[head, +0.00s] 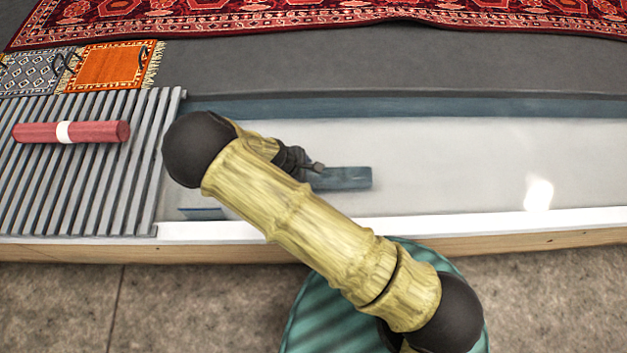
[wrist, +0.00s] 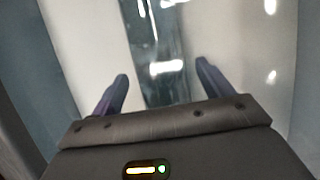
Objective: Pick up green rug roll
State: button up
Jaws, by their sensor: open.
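I see no roll that is clearly green in either view. A red rug roll with a white band (head: 98,131) lies on the slatted rack at the left in the head view. My gripper (head: 317,168) is over the pale wash pit, well to the right of that roll. It is partly hidden behind my arm. In the wrist view my gripper (wrist: 162,72) is open, with nothing held between its two fingers. A flat, glossy blue-green strip (head: 345,178) lies in the pit by the gripper. A similar dark teal strip (wrist: 148,35) runs between the fingers in the wrist view.
The slatted grey rack (head: 92,192) fills the left end of the pit. A white rim with a wooden edge (head: 540,236) runs along the front. Small rugs (head: 108,67) and a large red patterned rug (head: 330,15) lie behind. The pit's right side is clear.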

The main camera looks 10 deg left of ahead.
aim_at(309, 175)
jog(key=shift+b+x, duration=0.55)
jog(key=shift+x, duration=0.65)
jog(key=shift+r, duration=0.1)
jog(key=c, duration=1.7)
jog(key=shift+r, duration=0.15)
notch_tip(309, 175, up, 10)
jog(key=p, duration=0.6)
jog(key=shift+p, duration=0.3)
